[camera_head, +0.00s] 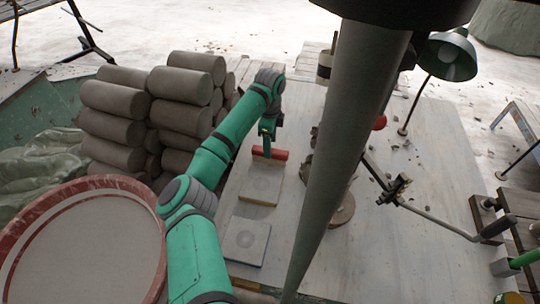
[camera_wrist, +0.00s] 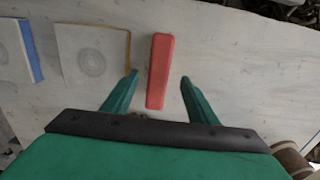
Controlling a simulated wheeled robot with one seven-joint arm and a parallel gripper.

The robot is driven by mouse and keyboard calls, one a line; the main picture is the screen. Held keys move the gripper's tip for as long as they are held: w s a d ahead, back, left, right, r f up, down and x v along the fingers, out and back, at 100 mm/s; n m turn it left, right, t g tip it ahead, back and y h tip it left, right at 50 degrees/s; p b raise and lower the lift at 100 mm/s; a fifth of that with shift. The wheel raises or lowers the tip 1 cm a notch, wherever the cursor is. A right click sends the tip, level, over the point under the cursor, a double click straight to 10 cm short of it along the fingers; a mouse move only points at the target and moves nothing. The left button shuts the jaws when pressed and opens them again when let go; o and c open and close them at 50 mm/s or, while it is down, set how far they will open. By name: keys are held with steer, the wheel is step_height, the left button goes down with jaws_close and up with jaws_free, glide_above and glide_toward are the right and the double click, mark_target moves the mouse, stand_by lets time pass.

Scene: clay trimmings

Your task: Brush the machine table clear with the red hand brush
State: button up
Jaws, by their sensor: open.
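The red hand brush (camera_head: 278,154) lies on the pale machine table (camera_head: 425,240), beyond two square plates. In the wrist view the brush (camera_wrist: 160,70) is a long red bar between my two green fingers, with a gap on each side. My gripper (camera_wrist: 159,78) is open and holds nothing; in the head view my gripper (camera_head: 267,146) is right at the brush. Grey clay crumbs (camera_head: 386,152) are scattered over the right half of the table. The middle of the table is partly hidden in the head view.
Two square plates, one yellow-edged (camera_head: 261,185) and one blue-edged (camera_head: 246,241), lie nearer than the brush. Stacked clay rolls (camera_head: 185,118) and a red-rimmed round tub (camera_head: 95,245) stand at left. A green lamp (camera_head: 449,57) and a jointed metal arm (camera_head: 430,216) stand at right.

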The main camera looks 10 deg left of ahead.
steer(key=shift+s+d+f, duration=0.1)
steer(key=shift+s+f, duration=0.05)
steer(key=shift+f, duration=2)
steer(key=c, duration=1.2)
steer(key=shift+r, duration=0.1)
